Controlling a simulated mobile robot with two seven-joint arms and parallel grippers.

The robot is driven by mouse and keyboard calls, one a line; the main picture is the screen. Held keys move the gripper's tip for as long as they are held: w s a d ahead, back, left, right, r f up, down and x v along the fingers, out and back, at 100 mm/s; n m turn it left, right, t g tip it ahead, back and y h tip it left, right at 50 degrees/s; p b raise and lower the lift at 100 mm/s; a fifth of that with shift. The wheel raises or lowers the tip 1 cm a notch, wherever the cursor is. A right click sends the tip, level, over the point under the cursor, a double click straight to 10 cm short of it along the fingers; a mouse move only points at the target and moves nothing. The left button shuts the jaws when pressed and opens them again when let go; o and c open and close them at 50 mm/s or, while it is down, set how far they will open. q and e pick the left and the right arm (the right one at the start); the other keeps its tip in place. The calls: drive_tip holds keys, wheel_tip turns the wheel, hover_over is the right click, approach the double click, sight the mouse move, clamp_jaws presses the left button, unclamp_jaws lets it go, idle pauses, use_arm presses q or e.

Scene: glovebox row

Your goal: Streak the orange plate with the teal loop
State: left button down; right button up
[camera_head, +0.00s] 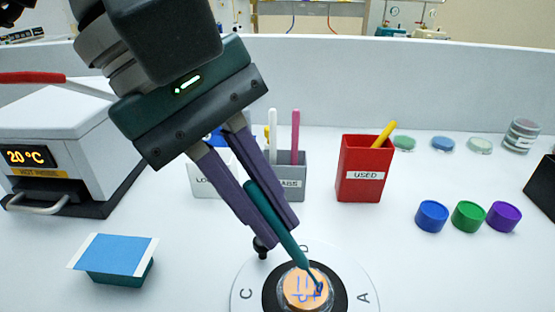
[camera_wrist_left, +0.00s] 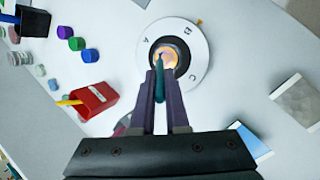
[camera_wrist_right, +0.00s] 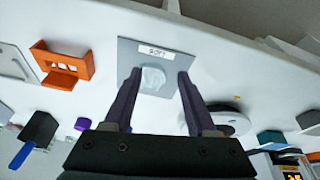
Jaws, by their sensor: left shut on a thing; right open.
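The orange plate (camera_head: 293,290) sits on the dark centre of a white turntable (camera_head: 246,283) lettered A, C and D. Several blue marks show on its surface. My left gripper (camera_head: 272,222) is shut on the teal loop (camera_head: 289,236), which slants down to the right. The loop's tip is at the right part of the plate; whether it touches I cannot tell. In the left wrist view the teal loop (camera_wrist_left: 159,88) points at the orange plate (camera_wrist_left: 166,52). My right gripper (camera_wrist_right: 160,77) is open and empty above a grey mat, seen only in the right wrist view.
A red USED cup (camera_head: 364,180) with a yellow stick stands behind, beside a grey holder (camera_head: 291,185). Blue, green and purple caps (camera_head: 468,216) stand at right. A heater box (camera_head: 60,130) and a blue-topped block (camera_head: 115,257) are at left. The grey mat (camera_wrist_right: 132,52) carries a label.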

use_arm(q)
drive_tip(key=shift+a+b, duration=0.5)
use_arm(e)
drive_tip(key=shift+d+f, duration=0.1)
drive_tip(key=shift+f, duration=0.45)
use_arm(q)
drive_tip(key=shift+w+a+b, duration=0.1)
drive_tip(key=shift+a+b, duration=0.15)
drive_tip(key=shift+b, duration=0.05)
use_arm(e)
drive_tip(key=shift+f, duration=0.3)
use_arm(q)
drive_tip(key=shift+a+b, duration=0.3)
use_arm(e)
drive_tip(key=shift+f, duration=0.25)
use_arm(q)
drive_tip(key=shift+a+b, duration=0.5)
use_arm(e)
drive_tip(key=shift+f, duration=0.2)
use_arm(q)
drive_tip(key=shift+w+f+b, duration=0.15)
drive_tip(key=shift+w+b, duration=0.15)
drive_tip(key=shift+b, duration=0.25)
use_arm(e)
drive_tip(key=shift+f, duration=0.15)
idle(0.3)
